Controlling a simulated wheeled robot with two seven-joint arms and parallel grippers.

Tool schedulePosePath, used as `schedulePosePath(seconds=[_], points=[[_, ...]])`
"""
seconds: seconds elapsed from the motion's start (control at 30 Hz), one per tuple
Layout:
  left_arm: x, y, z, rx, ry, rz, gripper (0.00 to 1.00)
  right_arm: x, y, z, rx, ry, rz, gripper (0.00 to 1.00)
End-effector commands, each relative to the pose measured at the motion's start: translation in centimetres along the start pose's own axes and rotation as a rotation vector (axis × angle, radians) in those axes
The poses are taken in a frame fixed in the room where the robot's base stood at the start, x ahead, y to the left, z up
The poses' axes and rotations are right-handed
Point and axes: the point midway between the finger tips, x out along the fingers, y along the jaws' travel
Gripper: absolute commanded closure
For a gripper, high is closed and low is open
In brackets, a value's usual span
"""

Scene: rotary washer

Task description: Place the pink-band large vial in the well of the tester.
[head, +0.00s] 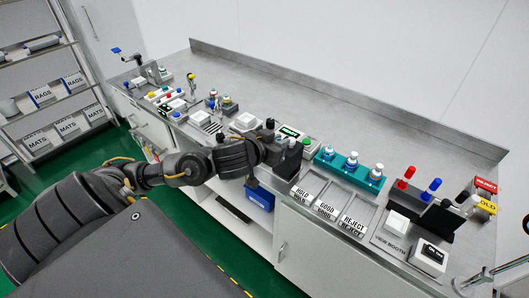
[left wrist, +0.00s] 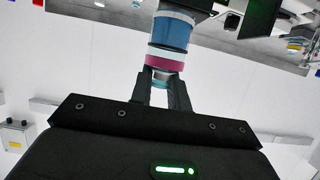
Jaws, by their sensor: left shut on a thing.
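The pink-band large vial (left wrist: 166,58) shows in the left wrist view, with blue contents and a pink band near the end I hold. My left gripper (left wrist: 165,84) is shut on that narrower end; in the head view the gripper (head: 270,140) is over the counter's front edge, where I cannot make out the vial. The tester (head: 290,132), a dark unit with a green display, stands just right of the gripper. In the wrist view a dark block (left wrist: 186,10) meets or covers the vial's far end; I cannot tell whether it is seated. My right gripper is out of view.
A teal rack (head: 348,172) with several capped vials stands right of the tester. Labelled trays (head: 326,208) lie in front of it. Red and blue capped items and an on/off box (head: 429,257) stand further right. The back of the counter (head: 330,100) is clear.

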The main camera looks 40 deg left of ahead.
Motion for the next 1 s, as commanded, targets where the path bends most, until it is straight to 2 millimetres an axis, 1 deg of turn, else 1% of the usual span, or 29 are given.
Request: schedulePosePath(seconds=[0.03, 0.13, 0.23, 0.37, 0.47, 0.57, 0.87, 0.9, 1.0], points=[[-0.3, -1.0, 0.3, 0.009, -0.005, -0.004, 1.0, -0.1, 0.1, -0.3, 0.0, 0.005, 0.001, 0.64], [-0.7, -2.2, 0.6, 0.008, -0.007, -0.003, 1.0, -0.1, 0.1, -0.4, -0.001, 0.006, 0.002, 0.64], [-1.0, -2.9, 0.8, 0.005, -0.008, -0.002, 1.0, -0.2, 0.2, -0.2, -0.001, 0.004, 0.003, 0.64], [-1.1, -3.1, 0.8, 0.003, -0.007, 0.0, 1.0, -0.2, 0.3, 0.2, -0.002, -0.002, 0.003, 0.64], [-0.7, -3.4, 0.8, 0.003, -0.008, -0.001, 1.0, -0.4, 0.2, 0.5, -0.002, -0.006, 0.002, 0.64], [0.6, -4.4, 0.8, 0.005, -0.008, -0.006, 1.0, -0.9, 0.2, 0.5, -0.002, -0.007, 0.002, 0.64], [7.2, -9.4, 1.7, 0.003, -0.008, -0.006, 1.0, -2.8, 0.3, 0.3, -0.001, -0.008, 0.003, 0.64], [8.0, -9.7, 2.8, 0.0, -0.011, -0.004, 1.0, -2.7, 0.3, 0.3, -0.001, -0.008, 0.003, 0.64], [9.8, -10.7, 4.0, 0.002, -0.009, -0.003, 1.0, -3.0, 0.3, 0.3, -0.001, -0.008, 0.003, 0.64]])
